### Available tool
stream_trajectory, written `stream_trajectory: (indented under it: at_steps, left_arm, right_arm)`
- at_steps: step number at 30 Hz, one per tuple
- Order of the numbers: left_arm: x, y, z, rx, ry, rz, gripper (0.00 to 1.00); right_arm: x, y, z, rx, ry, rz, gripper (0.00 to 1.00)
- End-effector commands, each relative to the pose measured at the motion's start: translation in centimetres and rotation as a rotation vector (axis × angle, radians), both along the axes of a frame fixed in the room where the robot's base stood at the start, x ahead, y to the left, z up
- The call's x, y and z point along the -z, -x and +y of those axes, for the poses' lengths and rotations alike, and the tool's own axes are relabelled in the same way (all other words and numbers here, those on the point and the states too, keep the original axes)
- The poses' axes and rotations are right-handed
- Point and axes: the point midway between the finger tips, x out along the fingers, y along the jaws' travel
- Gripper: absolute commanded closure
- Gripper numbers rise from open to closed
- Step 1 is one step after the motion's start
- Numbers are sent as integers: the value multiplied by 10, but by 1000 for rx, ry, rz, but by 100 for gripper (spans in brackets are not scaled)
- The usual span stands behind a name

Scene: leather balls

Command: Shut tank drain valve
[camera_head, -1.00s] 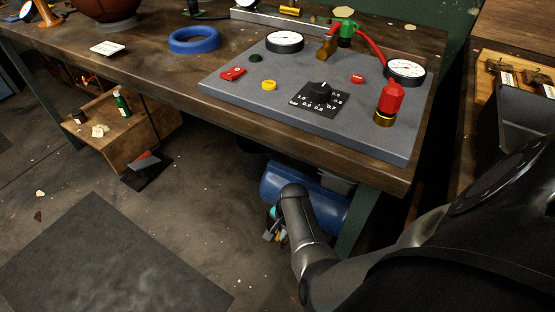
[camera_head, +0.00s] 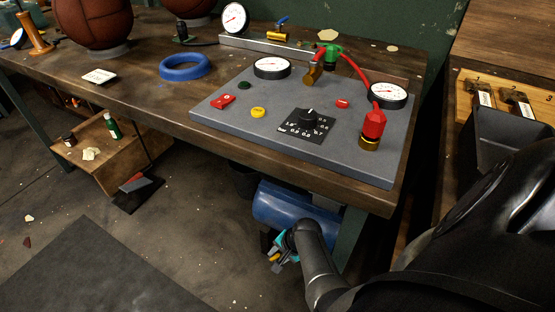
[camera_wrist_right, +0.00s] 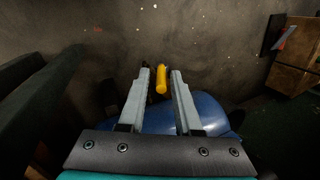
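A blue tank (camera_head: 284,206) lies under the workbench near its right front leg. In the right wrist view the tank (camera_wrist_right: 208,112) sits below and behind the fingers. A yellow handle (camera_wrist_right: 161,80), which looks like the drain valve's lever, points toward the camera between the two fingertips. My right gripper (camera_wrist_right: 161,72) is open, with a gap on both sides of the handle. In the head view the right gripper (camera_head: 275,256) is beside the tank's lower front, partly hidden by my wrist. The valve body is hidden. My left gripper is not in view.
The workbench edge (camera_head: 300,170) overhangs the tank, and a green bench leg (camera_head: 350,236) stands just right of it. The grey control panel (camera_head: 225,118) is on top. A wooden crate (camera_head: 110,165) stands left. Floor in front is open.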

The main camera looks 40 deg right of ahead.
Motion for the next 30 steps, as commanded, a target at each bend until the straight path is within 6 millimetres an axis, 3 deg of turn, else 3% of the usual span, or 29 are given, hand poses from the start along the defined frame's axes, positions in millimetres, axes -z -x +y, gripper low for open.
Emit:
stream_trajectory:
  at_steps: [3,20,30]
  left_arm:
    - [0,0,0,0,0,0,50]
    - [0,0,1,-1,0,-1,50]
    - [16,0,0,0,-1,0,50]
  right_arm:
    - [-1,-1,-1,1,2,-1,55]
    - [-1,-3,-1,-1,6,5,55]
    - [-2,-14,5,-6,58,138,55]
